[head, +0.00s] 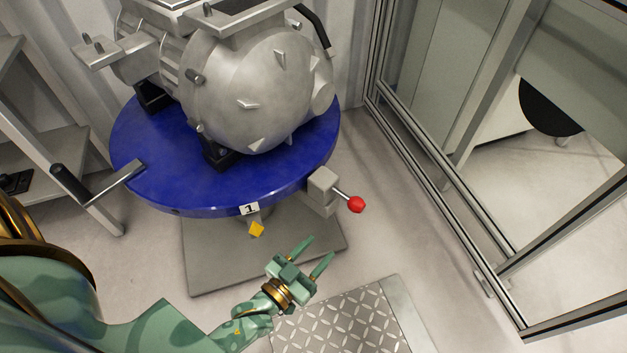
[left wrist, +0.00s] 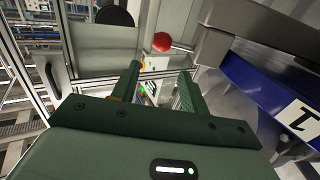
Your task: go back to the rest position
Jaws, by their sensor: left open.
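My left gripper (head: 318,256) is open and empty. In the head view it hangs in front of the round blue table (head: 225,195), below and to the left of a lever with a red knob (head: 356,204). In the left wrist view the two green fingers (left wrist: 158,85) stand apart with nothing between them. The red knob (left wrist: 161,42) shows beyond the fingertips there, apart from them. The blue table edge (left wrist: 262,88) with its number label is at the right of that view. My right gripper is in neither view.
A large grey metal drive unit (head: 255,85) sits on the blue table. A crank handle (head: 70,184) sticks out at the table's left. A metal shelf (head: 50,150) stands at the left, a framed glass partition (head: 480,180) at the right. A tread plate (head: 340,325) lies on the floor.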

